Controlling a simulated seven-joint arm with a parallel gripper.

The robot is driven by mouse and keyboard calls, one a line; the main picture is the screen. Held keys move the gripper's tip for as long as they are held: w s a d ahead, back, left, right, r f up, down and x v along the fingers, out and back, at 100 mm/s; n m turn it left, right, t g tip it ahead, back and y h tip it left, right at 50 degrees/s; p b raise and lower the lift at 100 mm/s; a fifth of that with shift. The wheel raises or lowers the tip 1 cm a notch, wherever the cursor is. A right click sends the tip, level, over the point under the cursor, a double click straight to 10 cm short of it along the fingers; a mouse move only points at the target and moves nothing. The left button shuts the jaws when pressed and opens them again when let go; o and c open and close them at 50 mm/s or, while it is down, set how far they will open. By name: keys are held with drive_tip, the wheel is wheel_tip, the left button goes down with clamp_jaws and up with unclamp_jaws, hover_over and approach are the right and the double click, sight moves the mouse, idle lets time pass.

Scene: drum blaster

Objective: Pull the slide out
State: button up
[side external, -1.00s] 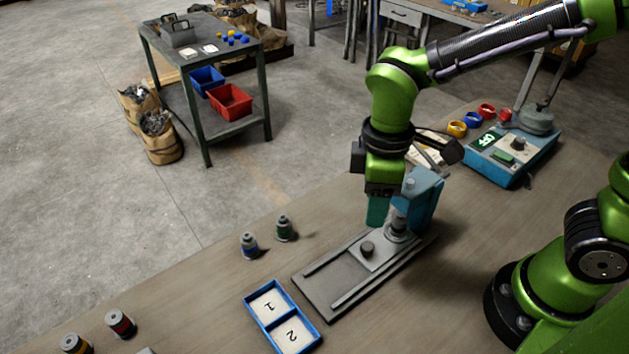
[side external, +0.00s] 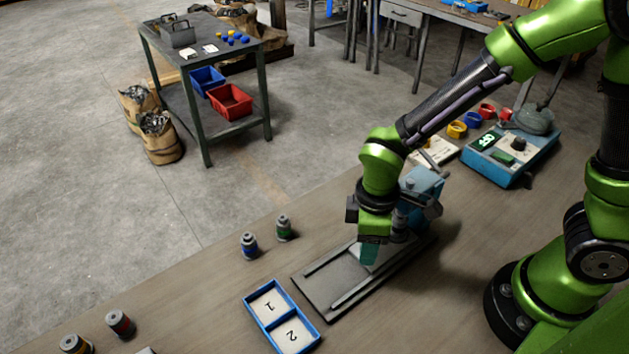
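The slide (side external: 388,256) is a light grey plate lying between the rails of a long grey base (side external: 335,283), at the end near the blue machine (side external: 424,184). My gripper (side external: 369,255) points down with its teal fingertips low over the front part of the slide, where the slide's dark knob is hidden behind them. I cannot tell whether the fingers are open or shut on the knob. The front half of the rail track is bare.
A blue two-part tray (side external: 262,321) marked 1 and 2 lies just left of the base. Blue-banded (side external: 249,245) and green-banded (side external: 284,228) canisters stand behind it. A control box (side external: 510,152) showing OFF is at the back right.

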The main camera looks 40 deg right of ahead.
clamp_jaws()
drive_tip(key=a, duration=1.1)
drive_tip(key=shift+a+r, duration=0.1)
drive_tip(key=shift+a, duration=0.25)
drive_tip(key=shift+c, duration=1)
unclamp_jaws()
drive_tip(key=shift+a, duration=0.1)
drive_tip(key=o, duration=0.4)
drive_tip(key=shift+d, duration=0.2)
drive_tip(key=shift+c, duration=0.2)
wheel_tip(320, 180, up, 17)
